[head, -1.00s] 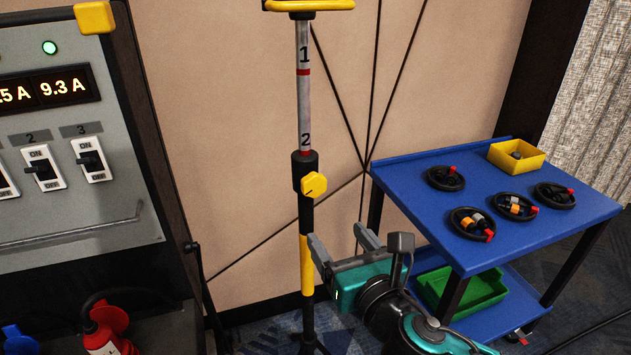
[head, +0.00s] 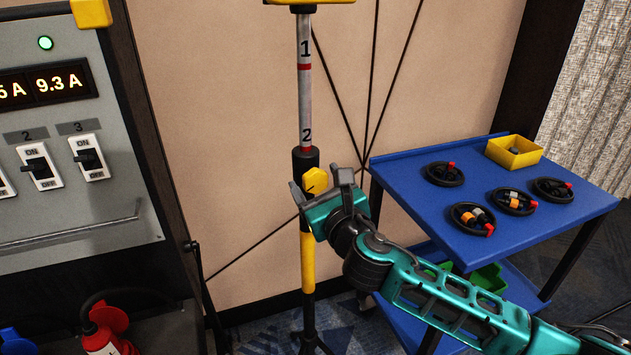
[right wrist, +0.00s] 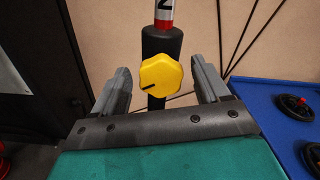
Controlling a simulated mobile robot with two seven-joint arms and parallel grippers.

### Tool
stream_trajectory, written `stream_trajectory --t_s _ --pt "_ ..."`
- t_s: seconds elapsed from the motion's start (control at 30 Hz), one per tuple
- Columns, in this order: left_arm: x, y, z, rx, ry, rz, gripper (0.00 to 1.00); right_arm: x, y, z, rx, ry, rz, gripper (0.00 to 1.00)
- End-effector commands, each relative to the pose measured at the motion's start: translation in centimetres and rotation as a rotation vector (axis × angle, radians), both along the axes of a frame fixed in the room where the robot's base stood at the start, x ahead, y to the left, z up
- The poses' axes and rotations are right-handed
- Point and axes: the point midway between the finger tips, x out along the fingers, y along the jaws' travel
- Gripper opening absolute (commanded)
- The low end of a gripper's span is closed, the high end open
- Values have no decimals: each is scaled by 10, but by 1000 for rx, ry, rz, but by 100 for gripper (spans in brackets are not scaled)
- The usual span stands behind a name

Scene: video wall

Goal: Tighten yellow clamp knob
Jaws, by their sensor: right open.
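The yellow clamp knob (head: 315,181) sits on the black collar (head: 304,160) of an upright stand pole, just below the red ring and the number 2. A dark mark shows on its face. My right gripper (head: 319,190) is open in front of the knob and hides its lower part in the head view. In the right wrist view the knob (right wrist: 161,75) appears between the two grey fingers, with a gap on each side. Whether the fingertips reach its depth is hard to tell. My left gripper is not in view.
A blue cart (head: 395,174) with coiled cables and a yellow bin (head: 514,152) stands right of the pole. Thin dark lines cross the wall behind the pole.

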Motion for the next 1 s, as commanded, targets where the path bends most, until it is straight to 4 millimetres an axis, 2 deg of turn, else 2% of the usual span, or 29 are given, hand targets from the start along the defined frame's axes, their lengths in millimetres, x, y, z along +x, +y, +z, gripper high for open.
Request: stream_trajectory --t_s 0.17,0.47,1.0 --pt "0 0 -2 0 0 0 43 11 4 0 1 1 1 75" --pt "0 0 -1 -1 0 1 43 12 4 0 1 1 1 75" --pt "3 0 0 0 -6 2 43 12 4 0 1 1 1 24"
